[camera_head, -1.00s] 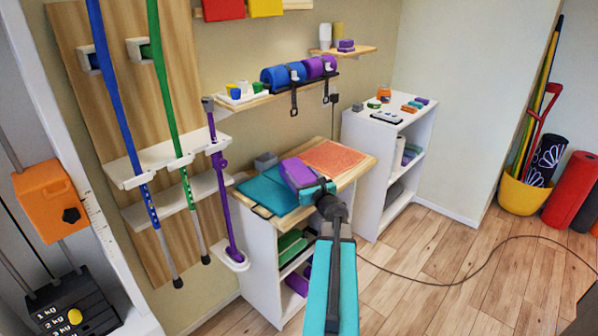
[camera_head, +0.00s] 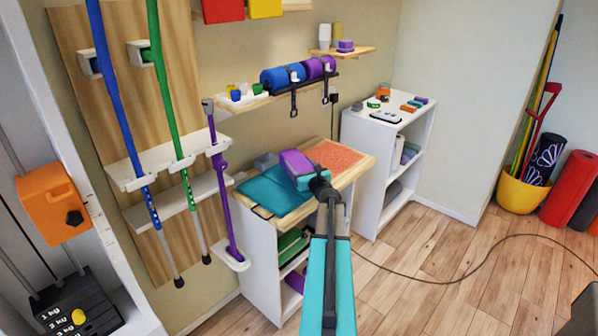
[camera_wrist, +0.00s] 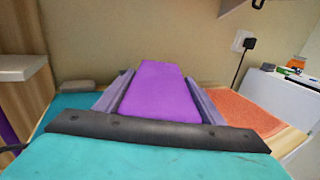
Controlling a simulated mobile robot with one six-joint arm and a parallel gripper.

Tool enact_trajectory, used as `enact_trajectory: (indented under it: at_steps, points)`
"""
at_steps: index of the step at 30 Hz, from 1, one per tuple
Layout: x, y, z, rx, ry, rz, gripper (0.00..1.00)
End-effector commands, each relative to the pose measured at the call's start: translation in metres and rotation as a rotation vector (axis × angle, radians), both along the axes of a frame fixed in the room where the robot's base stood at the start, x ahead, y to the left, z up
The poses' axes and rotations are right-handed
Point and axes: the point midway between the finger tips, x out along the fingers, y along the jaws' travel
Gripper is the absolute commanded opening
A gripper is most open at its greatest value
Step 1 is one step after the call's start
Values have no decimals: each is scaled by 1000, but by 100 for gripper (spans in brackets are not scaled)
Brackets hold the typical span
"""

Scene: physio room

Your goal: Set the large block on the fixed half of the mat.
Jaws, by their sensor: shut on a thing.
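A large purple block (camera_head: 296,162) is between the fingers of my gripper (camera_head: 306,174), over the mat on the low cabinet top. In the wrist view the purple block (camera_wrist: 160,92) lies lengthwise between the two grey fingers of my gripper (camera_wrist: 160,98), which is shut on it. The mat has a teal half (camera_head: 268,194) at the left and an orange speckled half (camera_head: 340,156) at the right. The block is near where the two halves meet and partly hides them. I cannot tell whether it touches the mat.
A small grey block (camera_head: 266,161) sits at the back edge of the teal half. A purple stick (camera_head: 222,180) stands left of the cabinet. A white shelf unit (camera_head: 375,175) stands to the right.

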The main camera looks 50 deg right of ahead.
Motion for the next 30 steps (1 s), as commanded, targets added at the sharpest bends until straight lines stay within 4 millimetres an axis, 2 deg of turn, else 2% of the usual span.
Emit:
enact_trajectory:
  at_steps: [11, 22, 30]
  points:
    - [1, -1, -1, 1, 0, 0, 36]
    - [2, -1, -29, 1, 0, 1, 36]
    - [2, 0, -35, 0, -1, 2, 36]
